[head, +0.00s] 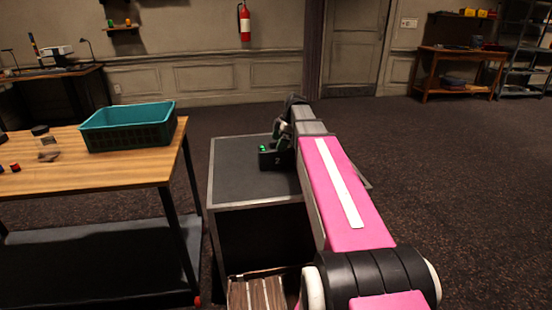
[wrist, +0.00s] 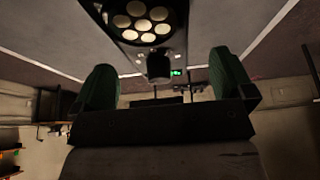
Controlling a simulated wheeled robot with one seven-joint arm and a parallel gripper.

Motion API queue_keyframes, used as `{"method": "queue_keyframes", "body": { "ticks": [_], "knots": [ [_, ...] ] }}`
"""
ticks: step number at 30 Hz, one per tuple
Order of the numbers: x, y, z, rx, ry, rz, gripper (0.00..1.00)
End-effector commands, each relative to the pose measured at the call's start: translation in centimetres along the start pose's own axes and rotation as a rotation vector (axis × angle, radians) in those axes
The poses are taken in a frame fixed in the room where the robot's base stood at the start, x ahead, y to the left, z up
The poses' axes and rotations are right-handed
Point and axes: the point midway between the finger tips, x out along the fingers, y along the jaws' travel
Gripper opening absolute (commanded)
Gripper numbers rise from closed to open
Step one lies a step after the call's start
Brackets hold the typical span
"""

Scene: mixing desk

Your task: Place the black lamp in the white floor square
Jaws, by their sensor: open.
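A black device with several round pale lenses (wrist: 140,22), which looks like the black lamp, lies ahead of my gripper in the wrist view, with a small green light on it. I cannot make out a white floor square.
A wooden table (head: 95,175) stands left of the cabinet with a teal crate (head: 128,127) and small items on it. A slatted wooden thing (head: 256,294) is at the bottom. Dark floor (head: 460,170) is open on the right. A wooden bench (head: 460,70) stands far back.

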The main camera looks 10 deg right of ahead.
Motion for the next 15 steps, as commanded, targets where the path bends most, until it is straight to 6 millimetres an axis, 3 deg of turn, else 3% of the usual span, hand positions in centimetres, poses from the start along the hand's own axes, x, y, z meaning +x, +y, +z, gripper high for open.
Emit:
{"method": "queue_keyframes", "body": {
  "ticks": [9, 15],
  "knots": [
    [3.9, 0.4, 0.3, 0.000, 0.000, -0.002, 1.00],
    [4.1, 0.4, 0.3, 0.000, 0.000, 0.000, 1.00]
  ]
}}
